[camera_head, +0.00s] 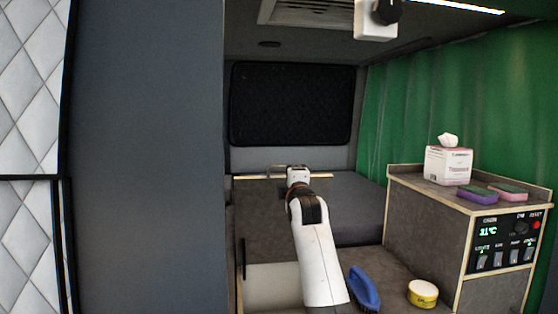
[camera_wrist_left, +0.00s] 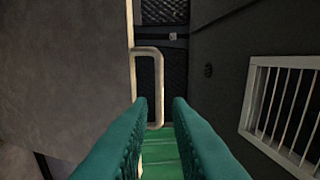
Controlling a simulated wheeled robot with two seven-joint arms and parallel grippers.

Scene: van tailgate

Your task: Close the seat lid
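The seat lid (camera_head: 262,215) is a grey panel with a pale wooden edge, standing raised in the head view above a white-walled opening. It also fills the left side of the left wrist view (camera_wrist_left: 65,70). A pale looped handle (camera_wrist_left: 157,85) sticks out from its edge. My left gripper (camera_wrist_left: 159,103) has its green fingers apart, with the lower part of the handle between or just beyond their tips, nearer the left finger. I cannot tell if they touch. My right gripper is not in view.
A blue brush (camera_head: 363,289) and a yellow round tin (camera_head: 423,293) lie on the grey surface right of my arm. A cabinet (camera_head: 425,220) at the right bears a tissue box (camera_head: 448,165) and two sponges (camera_head: 492,192). A dark wall panel (camera_head: 150,150) stands at the left.

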